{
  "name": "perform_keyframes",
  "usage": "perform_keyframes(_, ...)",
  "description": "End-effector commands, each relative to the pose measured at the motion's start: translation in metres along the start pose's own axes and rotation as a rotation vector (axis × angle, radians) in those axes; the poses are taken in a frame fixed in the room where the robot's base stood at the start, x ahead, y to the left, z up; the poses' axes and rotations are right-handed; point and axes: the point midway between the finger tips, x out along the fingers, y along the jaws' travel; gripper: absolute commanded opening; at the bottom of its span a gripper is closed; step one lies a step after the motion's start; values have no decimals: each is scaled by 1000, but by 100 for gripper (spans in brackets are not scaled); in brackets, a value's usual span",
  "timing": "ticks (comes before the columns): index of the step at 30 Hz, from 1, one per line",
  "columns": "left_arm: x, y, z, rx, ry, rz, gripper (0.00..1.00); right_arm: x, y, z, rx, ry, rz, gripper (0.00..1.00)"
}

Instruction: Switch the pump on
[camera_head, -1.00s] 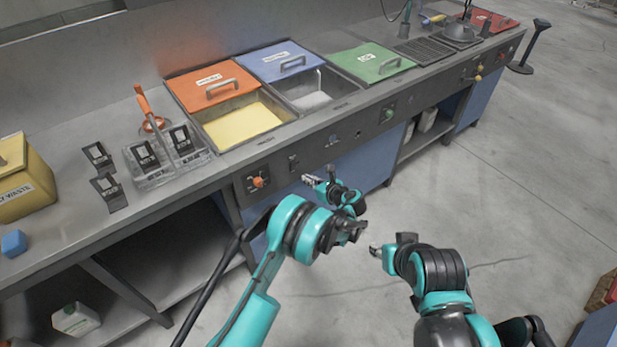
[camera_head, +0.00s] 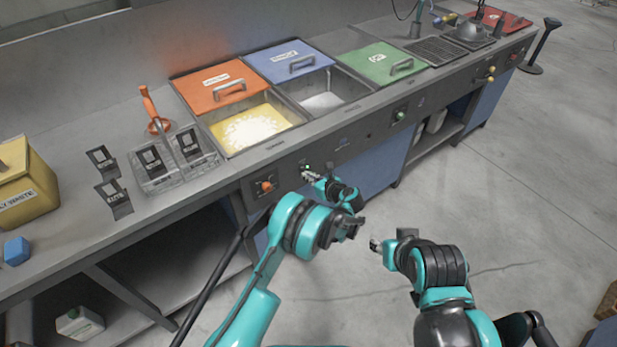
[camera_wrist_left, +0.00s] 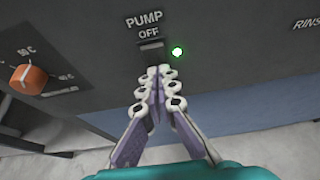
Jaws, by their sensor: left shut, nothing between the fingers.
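The pump switch (camera_wrist_left: 151,46) is a small dark rocker on the dark front panel, under the words PUMP and OFF in the left wrist view. A green lamp (camera_wrist_left: 178,52) glows just right of it. My left gripper (camera_wrist_left: 159,71) is shut and empty, its fingertips just below the switch; I cannot tell whether they touch it. In the head view my left gripper (camera_head: 311,175) reaches the panel below the orange-lidded bath (camera_head: 222,152). The yellow liquid (camera_head: 249,127) there has a white, churned patch. My right gripper (camera_head: 377,245) is away from the bench; its opening is unclear.
An orange knob (camera_wrist_left: 29,78) with temperature marks sits left of the switch. A blue-lidded bath (camera_head: 333,104) and a green lid (camera_head: 382,63) are further right. Racks with dark cards (camera_head: 158,176) stand on the left bench.

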Motion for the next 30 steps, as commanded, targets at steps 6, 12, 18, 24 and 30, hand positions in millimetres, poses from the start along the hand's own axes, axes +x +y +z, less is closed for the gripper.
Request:
perform_keyframes(6,-1,0,5,0,-1,1,0,-1,0,-1,0,0,0,40)
perform_keyframes(12,-5,1,14,0,-2,1,0,-4,0,-3,0,0,0,40)
perform_keyframes(18,-6,1,16,0,-2,2,0,-4,0,-3,0,0,0,40)
perform_keyframes(24,-6,1,16,0,-2,1,0,-4,0,-3,0,0,0,40)
perform_keyframes(30,-12,0,15,0,-2,1,0,0,0,0,0,0,0,40)
